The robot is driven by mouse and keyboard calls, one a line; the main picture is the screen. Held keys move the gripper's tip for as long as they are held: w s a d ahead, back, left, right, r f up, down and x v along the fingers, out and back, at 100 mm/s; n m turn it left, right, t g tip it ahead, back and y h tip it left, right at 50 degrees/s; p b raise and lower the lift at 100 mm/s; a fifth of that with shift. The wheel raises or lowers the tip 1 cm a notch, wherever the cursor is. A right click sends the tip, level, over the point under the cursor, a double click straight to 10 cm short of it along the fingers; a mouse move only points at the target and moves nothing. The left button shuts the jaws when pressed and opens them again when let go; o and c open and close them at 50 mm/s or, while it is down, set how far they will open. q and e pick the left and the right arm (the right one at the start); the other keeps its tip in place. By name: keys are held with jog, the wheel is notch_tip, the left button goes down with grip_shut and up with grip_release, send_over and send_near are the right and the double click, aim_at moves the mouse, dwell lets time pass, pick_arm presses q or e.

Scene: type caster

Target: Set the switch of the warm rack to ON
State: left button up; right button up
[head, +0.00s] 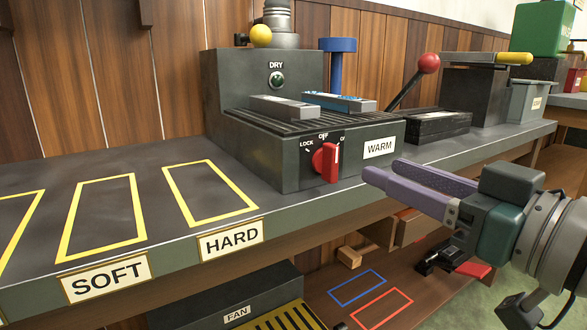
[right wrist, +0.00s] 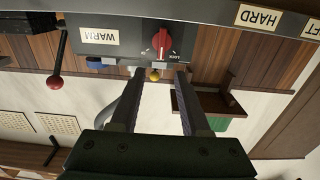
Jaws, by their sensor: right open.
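The warm rack (head: 290,165) is a dark box on the bench with a ribbed top and a WARM label (head: 379,147). Its red rotary switch (head: 329,162) is on the front face, under LOCK, OFF and partly hidden ON marks. The knob stands roughly upright, seemingly toward OFF. The switch also shows in the right wrist view (right wrist: 161,43), beyond the fingertips and roughly between their lines. My right gripper (head: 384,169) is open and empty, in front of the rack and right of the switch, apart from it. It also shows in the right wrist view (right wrist: 160,73). My left gripper is not in view.
Two metal type pieces (head: 284,108) (head: 338,102) lie on the rack. A red-knobbed lever (head: 428,64) and a dark block (head: 437,125) stand to the right. Yellow-outlined SOFT and HARD areas (head: 210,192) on the left are empty. A lower shelf (head: 340,270) lies below.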

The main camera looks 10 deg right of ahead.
aim_at(337, 151)
jog(key=b+x, duration=0.1)
jog(key=x, duration=0.8)
jog(key=shift+s, duration=0.1)
grip_shut()
dwell(0.4)
